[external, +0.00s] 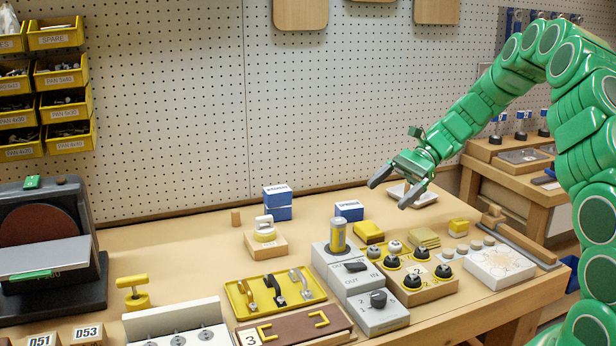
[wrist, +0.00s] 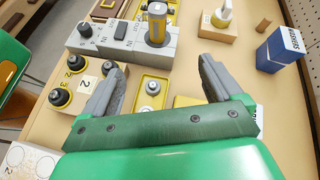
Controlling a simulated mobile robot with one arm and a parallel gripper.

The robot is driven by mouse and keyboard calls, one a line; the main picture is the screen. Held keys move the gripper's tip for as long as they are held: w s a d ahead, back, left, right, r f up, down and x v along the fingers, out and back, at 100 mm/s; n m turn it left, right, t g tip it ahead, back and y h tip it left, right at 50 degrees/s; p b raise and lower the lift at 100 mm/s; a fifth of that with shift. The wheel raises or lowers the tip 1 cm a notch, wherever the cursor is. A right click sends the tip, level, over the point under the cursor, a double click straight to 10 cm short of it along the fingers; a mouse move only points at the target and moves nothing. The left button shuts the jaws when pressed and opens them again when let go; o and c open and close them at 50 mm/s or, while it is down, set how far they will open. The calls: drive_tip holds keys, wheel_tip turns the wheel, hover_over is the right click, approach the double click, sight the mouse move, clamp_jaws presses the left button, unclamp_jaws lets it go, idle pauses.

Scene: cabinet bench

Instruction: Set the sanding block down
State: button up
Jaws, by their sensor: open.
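My gripper (external: 388,194) is open and empty, held above the back of the bench; in the wrist view its fingers (wrist: 160,68) stand wide apart with nothing between them. A yellow block with a dark lower part (external: 368,232) rests on the bench below and slightly left of my gripper. In the wrist view a yellow patch of it (wrist: 187,101) shows, mostly hidden behind my gripper. A second, smaller yellow block (external: 458,227) lies farther right, beside a stack of yellowish sheets (external: 425,237). I cannot tell for certain which yellow block is the sanding block.
A grey switch box (external: 361,285) and a wooden block with black knobs (external: 432,287) stand in front. Bare bench (external: 320,222) shows around the blue boxes.

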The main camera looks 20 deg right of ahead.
sight(371, 227)
drive_tip(key=w+d+f+m, duration=0.1)
drive_tip(key=w+f, duration=0.1)
drive_tip(key=w+d+f+m+t, duration=0.1)
drive_tip(key=w+d+f, duration=0.1)
drive_tip(key=f, duration=0.1)
drive_tip(key=w+d+f+m+t+y, duration=0.1)
drive_tip(key=d+f+m, duration=0.1)
drive_tip(key=f, duration=0.1)
drive_tip(key=shift+w+d+f, duration=0.2)
drive_tip(key=shift+w+d, duration=0.05)
drive_tip(key=shift+w, duration=0.15)
drive_tip(key=shift+w+d+f+m, duration=0.2)
drive_tip(key=shift+f+m, duration=0.1)
drive_tip(key=shift+f, duration=0.15)
drive_tip(key=shift+w+x, duration=0.15)
drive_tip(key=shift+x, duration=1.8)
drive_tip(key=shift+w+x, duration=0.1)
drive_tip(key=shift+x, duration=1.8)
drive_tip(key=shift+f, duration=0.2)
